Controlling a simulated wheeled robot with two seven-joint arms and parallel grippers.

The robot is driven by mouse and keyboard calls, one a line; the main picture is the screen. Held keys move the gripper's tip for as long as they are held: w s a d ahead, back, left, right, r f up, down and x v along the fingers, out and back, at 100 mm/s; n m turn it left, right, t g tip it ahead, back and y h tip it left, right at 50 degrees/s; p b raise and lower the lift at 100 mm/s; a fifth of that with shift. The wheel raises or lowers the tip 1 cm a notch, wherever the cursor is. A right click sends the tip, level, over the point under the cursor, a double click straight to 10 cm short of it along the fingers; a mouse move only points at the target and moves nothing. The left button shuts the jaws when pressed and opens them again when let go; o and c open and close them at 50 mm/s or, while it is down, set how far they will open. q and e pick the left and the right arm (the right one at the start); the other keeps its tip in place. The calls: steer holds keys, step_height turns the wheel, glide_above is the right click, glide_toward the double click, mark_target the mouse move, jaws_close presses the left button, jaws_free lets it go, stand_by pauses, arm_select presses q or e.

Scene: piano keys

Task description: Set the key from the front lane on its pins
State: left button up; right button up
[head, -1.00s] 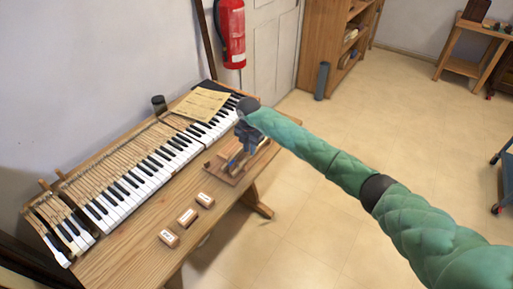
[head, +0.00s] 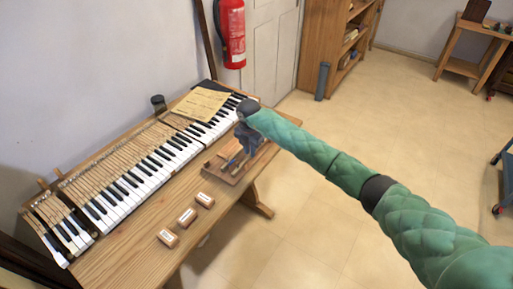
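A long row of piano keys (head: 150,172) lies along the wooden bench, with black and white fronts and bare wooden key sticks behind. A small wooden tray (head: 212,169) with lanes sits at the bench's right front edge, with small dark and wooden pieces in it. My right gripper (head: 243,150) is dark and points down over the tray's far end, partly hidden by its own wrist. I cannot tell whether its fingers are open or hold a key. The pins are too small to make out. My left gripper is out of view.
Three small labelled wooden blocks (head: 187,216) stand along the bench's (head: 127,257) front. A paper sheet (head: 200,104) lies across the far keys, and a dark round pot (head: 158,103) stands behind. A fire extinguisher (head: 231,34) hangs on the wall.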

steer(key=shift+f, duration=0.3)
steer(key=shift+c, duration=0.5)
jaws_close()
steer(key=shift+r, duration=0.2)
steer(key=shift+r+p, duration=0.5)
steer(key=shift+r, duration=1.1)
steer(key=shift+r, duration=0.15)
step_height(320, 180, up, 5)
steer(key=shift+f+p, duration=0.2)
steer(key=shift+p, duration=0.7)
